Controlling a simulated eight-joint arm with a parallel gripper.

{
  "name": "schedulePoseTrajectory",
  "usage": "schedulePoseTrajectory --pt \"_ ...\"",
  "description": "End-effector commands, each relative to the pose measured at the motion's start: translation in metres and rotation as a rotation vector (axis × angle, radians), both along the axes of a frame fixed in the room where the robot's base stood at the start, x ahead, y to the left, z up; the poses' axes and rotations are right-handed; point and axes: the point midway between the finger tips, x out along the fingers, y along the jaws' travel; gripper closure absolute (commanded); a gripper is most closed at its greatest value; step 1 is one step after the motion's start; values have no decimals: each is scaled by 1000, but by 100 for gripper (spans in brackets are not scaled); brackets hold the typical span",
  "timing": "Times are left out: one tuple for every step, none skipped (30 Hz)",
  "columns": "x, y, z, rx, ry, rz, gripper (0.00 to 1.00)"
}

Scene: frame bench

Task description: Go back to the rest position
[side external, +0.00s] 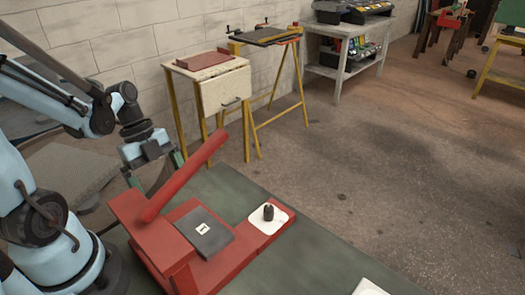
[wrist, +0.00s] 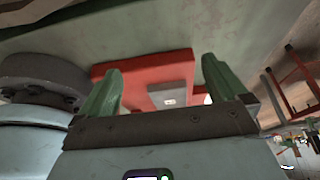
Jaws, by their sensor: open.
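My gripper (wrist: 162,90) is open and empty, its two green fingers spread apart in the wrist view. In the side external view, the gripper (side external: 163,170) hangs in the air behind the red frame (side external: 127,207), near its raised red bar. The red frame also shows in the wrist view (wrist: 140,67), beyond and between the fingers. A dark grey plate (side external: 203,240) with a small white label lies on the red base. Part of the gripper is hidden behind the red bar in the side external view.
A white pad (side external: 283,218) with a dark knob (side external: 268,212) sits at the red base's right end. Another white piece (side external: 368,287) lies on the green bench top (side external: 300,270) near the front. A yellow-legged table (side external: 208,75) stands behind.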

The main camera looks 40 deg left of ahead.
Motion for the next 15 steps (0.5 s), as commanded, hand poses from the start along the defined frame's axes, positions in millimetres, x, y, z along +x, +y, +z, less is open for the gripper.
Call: schedulePoseTrajectory --pt "1 10 0 1 0 6 1" --pt "1 15 0 1 0 6 1" --pt "0 21 0 1 0 6 1" --pt "1 25 0 1 0 6 1" --pt "1 29 0 0 1 5 1" --pt "0 34 0 0 1 4 1" --pt "0 38 0 0 1 4 1" --pt "0 41 0 0 0 4 1" --pt "0 45 0 0 -1 4 1" --pt "0 47 0 0 0 3 1" --pt "0 49 0 1 0 2 1" --pt "0 51 0 1 0 2 1" --pt "0 52 0 1 -1 1 1" --pt "0 53 0 1 0 1 1" --pt "0 54 0 1 0 1 1"
